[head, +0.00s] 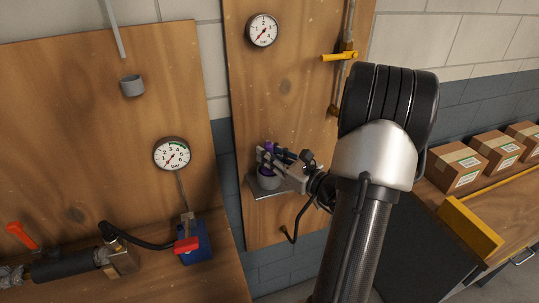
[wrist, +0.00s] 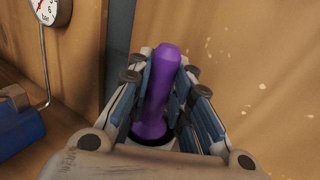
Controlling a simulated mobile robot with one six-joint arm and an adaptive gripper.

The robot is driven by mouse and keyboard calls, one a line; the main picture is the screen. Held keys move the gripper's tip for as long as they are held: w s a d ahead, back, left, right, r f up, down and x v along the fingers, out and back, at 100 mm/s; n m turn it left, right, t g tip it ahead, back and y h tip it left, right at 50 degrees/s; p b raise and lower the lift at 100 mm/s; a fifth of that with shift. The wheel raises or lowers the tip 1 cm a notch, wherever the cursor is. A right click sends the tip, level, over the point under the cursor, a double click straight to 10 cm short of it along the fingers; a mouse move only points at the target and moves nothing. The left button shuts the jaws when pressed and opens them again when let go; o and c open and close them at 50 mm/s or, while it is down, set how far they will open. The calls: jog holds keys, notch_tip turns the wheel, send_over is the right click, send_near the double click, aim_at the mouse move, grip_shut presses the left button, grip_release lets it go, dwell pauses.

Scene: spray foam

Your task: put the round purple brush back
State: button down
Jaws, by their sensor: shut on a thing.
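The purple brush (wrist: 158,95) is held between the fingers of my gripper (wrist: 165,65), which is shut on it. It looks like a smooth, round-ended purple rod. In the head view my gripper (head: 271,160) is at the small metal shelf on the middle board, and only bits of purple show between the fingers. A pale grey cup (head: 269,183) stands on the shelf directly below the brush. In the wrist view the brush's lower end meets a dark opening with a light rim. How deep it sits there I cannot tell, and its bristles are hidden.
The metal shelf (head: 262,193) juts from the wooden board (head: 290,100). A gauge (head: 172,154) and a blue block (head: 196,243) with a red lever stand to the left. A yellow-handled valve (head: 339,57) is above right. Cardboard boxes (head: 460,170) line the right bench.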

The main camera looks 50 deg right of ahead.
jog(key=c, duration=1.5)
grip_release()
jog(key=shift+o, duration=0.2)
jog(key=shift+r, duration=0.15)
jog(key=s+p, duration=0.2)
jog(key=s, duration=1)
jog(key=shift+a, duration=0.2)
jog(key=shift+a, duration=0.1)
